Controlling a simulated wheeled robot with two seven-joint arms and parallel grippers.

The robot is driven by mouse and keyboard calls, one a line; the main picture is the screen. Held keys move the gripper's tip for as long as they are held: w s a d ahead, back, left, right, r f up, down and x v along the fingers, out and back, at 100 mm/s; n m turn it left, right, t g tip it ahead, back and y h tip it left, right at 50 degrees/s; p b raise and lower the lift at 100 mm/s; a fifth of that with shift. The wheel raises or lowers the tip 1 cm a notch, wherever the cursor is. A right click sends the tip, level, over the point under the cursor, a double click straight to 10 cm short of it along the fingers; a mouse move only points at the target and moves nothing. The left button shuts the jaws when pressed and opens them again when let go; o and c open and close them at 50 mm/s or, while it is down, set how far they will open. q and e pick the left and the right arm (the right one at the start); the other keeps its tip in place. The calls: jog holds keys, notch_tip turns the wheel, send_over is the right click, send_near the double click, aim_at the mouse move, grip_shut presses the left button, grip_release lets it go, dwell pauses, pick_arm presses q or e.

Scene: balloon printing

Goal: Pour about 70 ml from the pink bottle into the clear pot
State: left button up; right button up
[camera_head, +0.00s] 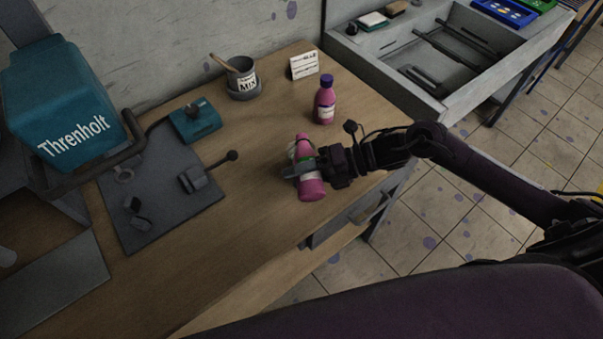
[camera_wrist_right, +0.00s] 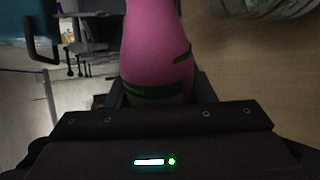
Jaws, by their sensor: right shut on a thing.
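My right gripper (camera_head: 300,171) is shut on a pink bottle (camera_head: 311,190) with a pale and green label, near the front right of the wooden table. The bottle is tilted, its base toward the front edge. In the right wrist view the pink bottle (camera_wrist_right: 158,45) sits between the fingers and its mouth is out of frame. A clear, ribbed pot (camera_wrist_right: 265,7) shows at the top right of that view, cut by the edge. In the head view, the bottle and gripper mostly hide it. I cannot see any stream or liquid level. My left gripper is not in view.
A second bottle, pink-purple with a purple cap (camera_head: 325,100), stands upright behind my right gripper. A grey MIX pot (camera_head: 243,84), a white card (camera_head: 304,65) and a teal device (camera_head: 195,123) stand farther back. A grey mat (camera_head: 160,200) lies left. The table's front middle is clear.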

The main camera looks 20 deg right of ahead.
jog(key=shift+f+g+b, duration=0.1)
jog(key=shift+g+b, duration=0.2)
jog(key=shift+b, duration=0.5)
dwell(1.9)
jog(key=shift+b, duration=0.35)
jog(key=shift+n+t+b, duration=0.35)
jog(key=shift+n+t, duration=0.05)
jog(key=shift+r, duration=0.5)
jog(key=n+b, duration=0.1)
jog(key=t+b, duration=0.1)
jog(key=b, duration=0.1)
jog(key=shift+w+n, duration=0.3)
jog(key=shift+n, duration=0.1)
jog(key=shift+w+r+n+t+b, duration=0.15)
jog(key=shift+r+n+t+b, duration=0.2)
jog(key=shift+b, duration=0.2)
jog(key=shift+w+r, duration=0.1)
jog(key=shift+r, duration=0.1)
